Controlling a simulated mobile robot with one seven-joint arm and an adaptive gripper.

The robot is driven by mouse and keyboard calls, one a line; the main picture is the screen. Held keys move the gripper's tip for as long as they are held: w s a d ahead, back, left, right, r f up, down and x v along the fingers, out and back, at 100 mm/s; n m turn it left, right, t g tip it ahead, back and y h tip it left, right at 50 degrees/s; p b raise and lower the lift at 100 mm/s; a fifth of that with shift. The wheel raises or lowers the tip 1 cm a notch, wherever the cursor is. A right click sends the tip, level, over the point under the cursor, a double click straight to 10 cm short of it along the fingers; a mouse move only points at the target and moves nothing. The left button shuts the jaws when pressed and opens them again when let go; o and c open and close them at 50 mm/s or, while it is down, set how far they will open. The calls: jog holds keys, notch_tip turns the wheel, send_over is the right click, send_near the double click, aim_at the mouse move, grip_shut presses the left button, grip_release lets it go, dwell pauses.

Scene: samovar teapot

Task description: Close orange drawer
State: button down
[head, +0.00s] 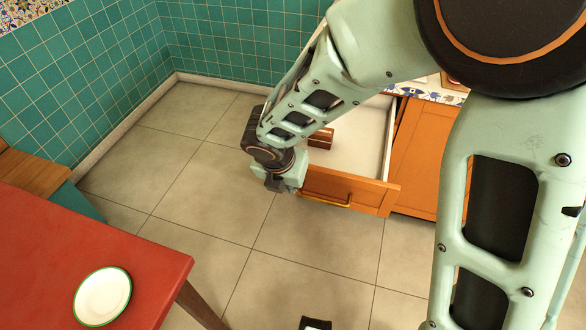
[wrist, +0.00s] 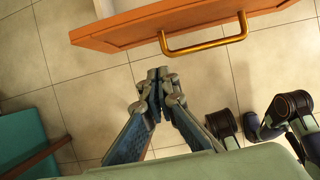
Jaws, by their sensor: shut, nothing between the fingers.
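The orange drawer (head: 345,190) is pulled out from the orange cabinet at the right in the head view. Its white inside shows, with a brown object (head: 321,138) in it. The drawer front also crosses the top of the wrist view (wrist: 135,27), with a brass handle (wrist: 205,47) on it. My gripper (wrist: 158,75) is shut and empty, pointing toward the drawer front, just short of it in the picture and left of the handle. In the head view my arm hides part of the drawer, and the fingertips are hard to make out.
A red table (head: 60,250) with a white, green-rimmed plate (head: 103,296) stands at the lower left. The orange cabinet (head: 428,150) is at the right, with a patterned counter edge above. A teal-tiled wall (head: 90,60) closes the back. The tiled floor (head: 215,200) between table and drawer is open.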

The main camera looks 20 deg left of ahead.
jog(key=w+f+b, duration=0.1)
jog(key=w+f, duration=0.3)
jog(key=w, duration=0.1)
jog(key=shift+w+f, duration=0.2)
jog(key=shift+w, duration=0.2)
jog(key=shift+d, duration=0.1)
